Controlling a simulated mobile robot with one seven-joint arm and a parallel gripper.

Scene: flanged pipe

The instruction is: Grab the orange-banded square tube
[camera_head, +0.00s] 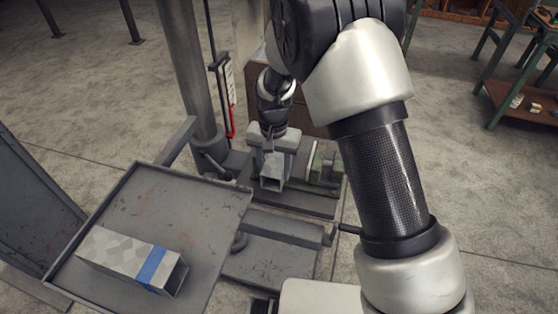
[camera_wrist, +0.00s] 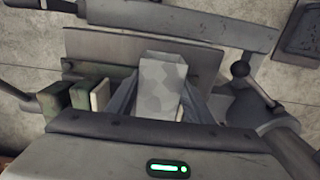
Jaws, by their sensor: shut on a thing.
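A grey square tube (camera_head: 271,172) shows below my gripper (camera_head: 270,155) in the head view, its open end facing the camera. It also shows in the wrist view (camera_wrist: 163,85), standing out between the two fingers, mottled grey. My gripper is shut on this tube, with a finger along each side. No orange band shows on the visible part; the rest is hidden by the gripper. A second square tube (camera_head: 115,251), with a blue band near its open end, lies on the grey tray at lower left.
The tray (camera_head: 200,200) has a raised rim. Under the held tube is a dark metal base (camera_head: 300,202) with green-edged blocks (camera_head: 322,165) to the right. A post (camera_head: 183,70) stands behind left. A lever with a round knob (camera_wrist: 240,69) is at right in the wrist view.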

